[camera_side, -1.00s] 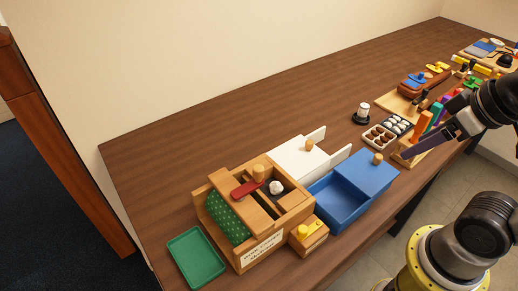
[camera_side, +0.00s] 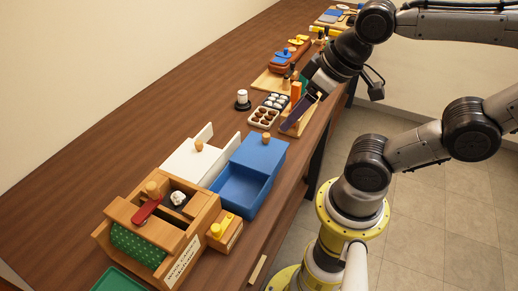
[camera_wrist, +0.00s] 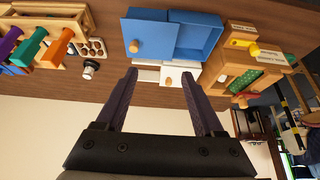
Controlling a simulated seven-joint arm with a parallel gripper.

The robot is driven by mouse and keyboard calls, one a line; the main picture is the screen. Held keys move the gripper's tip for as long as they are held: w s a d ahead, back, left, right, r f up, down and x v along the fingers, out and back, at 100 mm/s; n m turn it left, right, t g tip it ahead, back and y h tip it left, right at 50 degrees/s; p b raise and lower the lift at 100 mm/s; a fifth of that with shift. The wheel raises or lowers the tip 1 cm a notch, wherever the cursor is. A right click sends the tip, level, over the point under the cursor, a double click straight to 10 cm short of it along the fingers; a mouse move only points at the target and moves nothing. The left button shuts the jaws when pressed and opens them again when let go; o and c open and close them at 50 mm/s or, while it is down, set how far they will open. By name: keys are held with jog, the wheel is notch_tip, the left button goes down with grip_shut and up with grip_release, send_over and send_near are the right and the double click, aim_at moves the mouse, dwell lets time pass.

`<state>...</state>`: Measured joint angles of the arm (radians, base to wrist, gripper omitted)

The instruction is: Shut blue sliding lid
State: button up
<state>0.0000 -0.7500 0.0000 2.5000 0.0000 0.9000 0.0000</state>
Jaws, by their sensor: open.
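A blue box (camera_side: 238,191) stands on the table with its blue sliding lid (camera_side: 262,151) slid toward the far end, so the near part of the box is open and looks empty. A wooden knob (camera_side: 266,141) stands on the lid. The wrist view shows the lid (camera_wrist: 160,33), its knob (camera_wrist: 134,46) and the open box (camera_wrist: 200,38) upside down. My gripper (camera_wrist: 160,79) is open, with two dark purple fingers and nothing between them. In the side view my gripper (camera_side: 304,114) is above the table's right edge, beyond the blue box and apart from it.
A white box (camera_side: 194,163) with a knob stands left of the blue one. A wooden box with green dotted cloth (camera_side: 139,245) and a small yellow-topped block (camera_side: 225,230) are nearer. Beyond lie an egg tray (camera_side: 264,117), a black-based white piece (camera_side: 242,100) and a peg rack.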

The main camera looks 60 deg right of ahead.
jog(key=shift+s+f, duration=0.1)
jog(key=c, duration=0.5)
jog(key=shift+s+a+r+m, duration=0.15)
jog(key=shift+r+m, duration=0.15)
jog(key=shift+m, duration=0.3)
jog(key=shift+c, duration=1.1)
jog(key=shift+w+a+r+m+g+y, duration=0.15)
jog(key=shift+w+r+m+g, duration=0.25)
jog(key=shift+m, duration=0.2)
jog(key=shift+w+d+r+m+g+y, duration=0.1)
jog(key=shift+w+r+m+g+y, duration=0.15)
jog(key=shift+r+m, duration=0.3)
grip_shut()
jog(key=m+g+y, duration=0.1)
jog(key=m+g, duration=0.3)
jog(key=m, duration=0.4)
send_over(260, 148)
jog(key=s+d, duration=0.1)
jog(key=d, duration=0.1)
jog(key=w+d+f+m+y, duration=0.2)
jog(key=d+f+m, duration=0.35)
jog(key=d, duration=0.55)
jog(key=s+a+f, duration=0.1)
jog(key=a+f, duration=0.6)
jog(key=f, duration=0.2)
jog(key=shift+f+n+g, duration=0.3)
jog(key=shift+n+g, duration=0.1)
jog(key=shift+g, duration=0.05)
